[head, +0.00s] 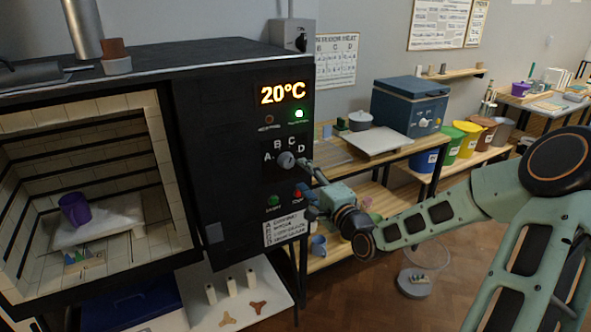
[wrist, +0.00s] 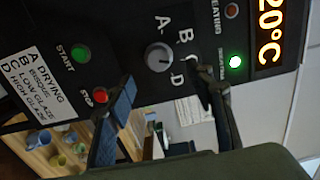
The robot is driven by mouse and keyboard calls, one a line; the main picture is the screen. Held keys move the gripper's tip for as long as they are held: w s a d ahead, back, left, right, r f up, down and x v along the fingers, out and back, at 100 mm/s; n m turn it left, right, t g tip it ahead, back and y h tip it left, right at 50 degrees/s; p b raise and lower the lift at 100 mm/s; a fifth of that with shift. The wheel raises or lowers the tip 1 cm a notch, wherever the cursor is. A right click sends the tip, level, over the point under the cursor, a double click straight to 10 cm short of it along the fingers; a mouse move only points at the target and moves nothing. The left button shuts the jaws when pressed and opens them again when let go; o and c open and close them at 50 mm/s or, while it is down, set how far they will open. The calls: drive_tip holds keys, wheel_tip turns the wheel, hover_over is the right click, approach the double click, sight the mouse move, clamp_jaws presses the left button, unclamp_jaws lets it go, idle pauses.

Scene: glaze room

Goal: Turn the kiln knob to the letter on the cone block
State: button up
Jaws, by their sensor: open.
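The kiln knob (head: 286,160) is a round grey dial on the black kiln panel, with the letters A, B, C and D around it. It also shows in the wrist view (wrist: 158,57), where the panel appears turned sideways. I cannot tell which letter its mark points to. A small block with coloured cones (head: 82,258) stands on the kiln floor near the front; its letter is too small to read. My gripper (head: 308,181) is open and empty in front of the panel, just right of the knob. In the wrist view its fingers (wrist: 172,86) are spread, apart from the knob.
A green start button (head: 273,201) and red stop button (head: 297,194) sit below the knob. The display (head: 283,94) reads 20°C. A purple cup (head: 75,209) stands inside the open kiln on a white shelf (head: 105,222). A wooden bench (head: 335,155) is to the right.

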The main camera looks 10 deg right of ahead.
drive_tip(key=v, duration=0.3)
drive_tip(key=shift+s, duration=0.2)
